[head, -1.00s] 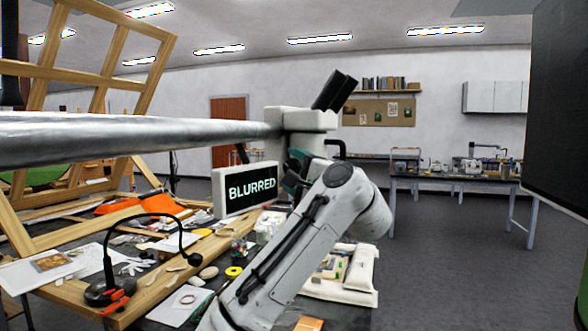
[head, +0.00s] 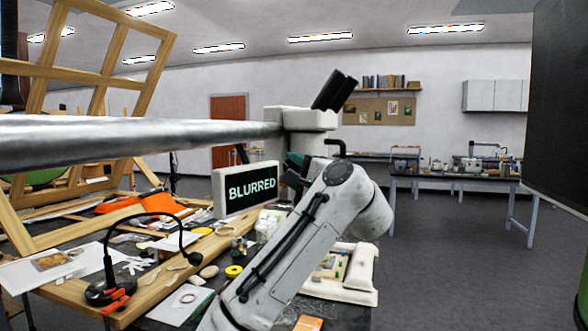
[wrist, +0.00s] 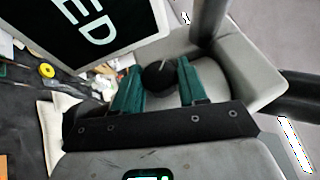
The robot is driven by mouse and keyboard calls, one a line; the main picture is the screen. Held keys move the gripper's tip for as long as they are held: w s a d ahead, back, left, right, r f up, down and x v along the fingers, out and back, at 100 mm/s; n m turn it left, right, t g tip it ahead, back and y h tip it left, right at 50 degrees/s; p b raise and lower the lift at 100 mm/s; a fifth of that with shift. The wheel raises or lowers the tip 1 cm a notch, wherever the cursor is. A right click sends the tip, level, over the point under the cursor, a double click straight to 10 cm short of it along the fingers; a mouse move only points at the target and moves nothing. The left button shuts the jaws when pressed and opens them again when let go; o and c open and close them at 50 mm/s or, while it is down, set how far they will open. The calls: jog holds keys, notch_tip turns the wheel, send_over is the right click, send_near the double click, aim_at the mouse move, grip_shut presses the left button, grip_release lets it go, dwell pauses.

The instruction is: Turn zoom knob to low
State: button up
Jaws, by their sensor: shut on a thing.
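The zoom knob (wrist: 160,77) is a dark round knob with a pale pointer line, on the side of the pale microscope body (wrist: 235,68). In the wrist view my gripper (wrist: 155,82) has its green fingers on either side of the knob and is shut on it. The pointer line leans up and slightly right in that view. In the head view the microscope head (head: 305,118) with black eyepieces (head: 335,90) hangs on a long metal boom (head: 130,140). My arm hides the knob there. A screen (head: 246,190) beside it reads "BLURRED".
A crowded bench holds a black lamp-like tool (head: 100,290), a yellow tape roll (head: 233,271), and white cushions (head: 350,293) around a small object. A wooden frame (head: 95,55) stands at left. A large dark panel (head: 560,100) is at right. Open floor lies behind.

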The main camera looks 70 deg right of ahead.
jog(key=r+g+y+p, duration=0.1)
jog(key=p, duration=0.2)
jog(key=shift+n, duration=0.3)
jog(key=n+g+y+p, duration=0.1)
jog(key=g+p, duration=0.1)
jog(key=p, duration=0.4)
jog(key=shift+r, duration=0.2)
jog(key=n+g+y+p, duration=0.1)
jog(key=g+p, duration=0.1)
jog(key=p, duration=0.2)
jog(key=shift+p, duration=0.35)
jog(key=shift+f+g+y+p, duration=0.2)
jog(key=shift+g+y+p, duration=0.2)
jog(key=shift+g+p, duration=0.3)
jog(key=shift+f, duration=0.1)
jog(key=o, duration=1.1)
jog(key=shift+w, duration=0.1)
jog(key=shift+c, duration=0.2)
